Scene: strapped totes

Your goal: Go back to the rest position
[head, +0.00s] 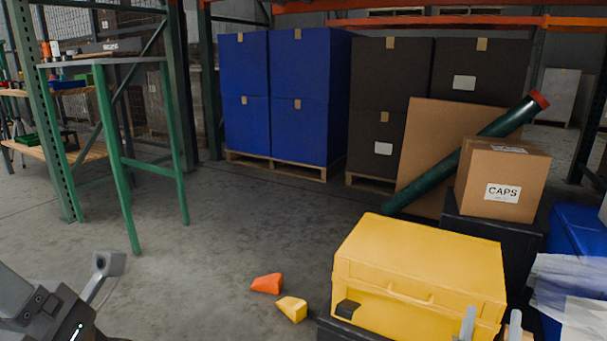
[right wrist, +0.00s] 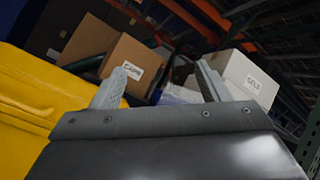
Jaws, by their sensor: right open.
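My right gripper (head: 491,325) shows at the bottom right of the head view, its two fingertips apart in front of the yellow case (head: 420,258). In the right wrist view my right gripper (right wrist: 164,72) is open, with nothing between its fingers. The yellow case also shows at the left of that view (right wrist: 28,95). In the head view its lid is down, and it sits on a black base. Part of my left arm shows at the bottom left of the head view, but its gripper fingers do not show.
A carton marked CAPS (head: 502,180) stands on a black tote behind the case, beside a leaning green tube (head: 480,145). A white box (right wrist: 245,78) shows in the wrist view. Orange (head: 267,283) and yellow (head: 292,308) pieces lie on the floor.

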